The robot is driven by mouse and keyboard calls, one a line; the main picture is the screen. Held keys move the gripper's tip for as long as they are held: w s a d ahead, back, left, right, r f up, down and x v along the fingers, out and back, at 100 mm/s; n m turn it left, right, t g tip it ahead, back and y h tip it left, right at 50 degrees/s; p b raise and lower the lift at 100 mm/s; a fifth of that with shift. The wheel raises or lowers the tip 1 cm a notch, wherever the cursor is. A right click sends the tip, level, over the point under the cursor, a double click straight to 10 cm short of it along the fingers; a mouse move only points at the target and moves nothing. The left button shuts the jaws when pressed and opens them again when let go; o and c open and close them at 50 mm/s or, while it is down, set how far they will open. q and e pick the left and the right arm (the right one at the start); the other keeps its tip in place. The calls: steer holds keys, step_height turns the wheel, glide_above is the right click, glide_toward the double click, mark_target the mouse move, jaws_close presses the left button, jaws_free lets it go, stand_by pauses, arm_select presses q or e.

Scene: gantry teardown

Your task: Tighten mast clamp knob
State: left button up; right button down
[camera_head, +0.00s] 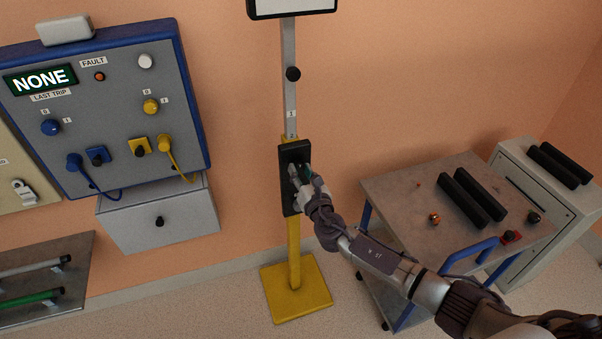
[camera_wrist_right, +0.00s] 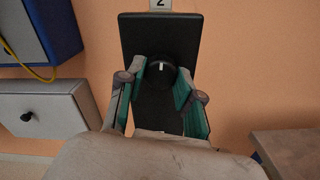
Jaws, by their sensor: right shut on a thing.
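The mast (camera_head: 290,75) is a grey upright on a yellow post and base (camera_head: 296,288), in the middle of the head view. A black clamp plate (camera_head: 290,153) is fixed on it. The round black clamp knob (camera_wrist_right: 160,72) with a white mark shows on the plate in the right wrist view; the mark points about straight up. My right gripper (camera_head: 303,173) is at the plate, and in the wrist view its green-padded fingers (camera_wrist_right: 160,88) are shut on the knob from both sides. In the head view the gripper hides the knob. My left gripper is not in view.
A second black knob (camera_head: 293,74) sits higher on the mast. A blue-framed panel (camera_head: 110,125) with cables and a grey drawer box (camera_head: 158,222) are to the left. A cart (camera_head: 400,200) with black bars stands to the right, near my right arm.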

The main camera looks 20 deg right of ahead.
steer(key=m+b, duration=0.2)
steer(key=m, duration=0.2)
steer(key=shift+f+b, duration=0.2)
steer(key=shift+b, duration=0.15)
steer(key=m+b, duration=0.2)
steer(key=m, duration=0.2)
steer(key=shift+r+m, duration=0.1)
steer(key=shift+m, duration=0.2)
steer(key=m+b, duration=0.1)
steer(key=m, duration=0.3)
steer(key=shift+r+m, duration=0.1)
steer(key=shift+m, duration=2.3)
steer(key=c, duration=0.8)
jaws_free()
steer(key=shift+o, duration=0.2)
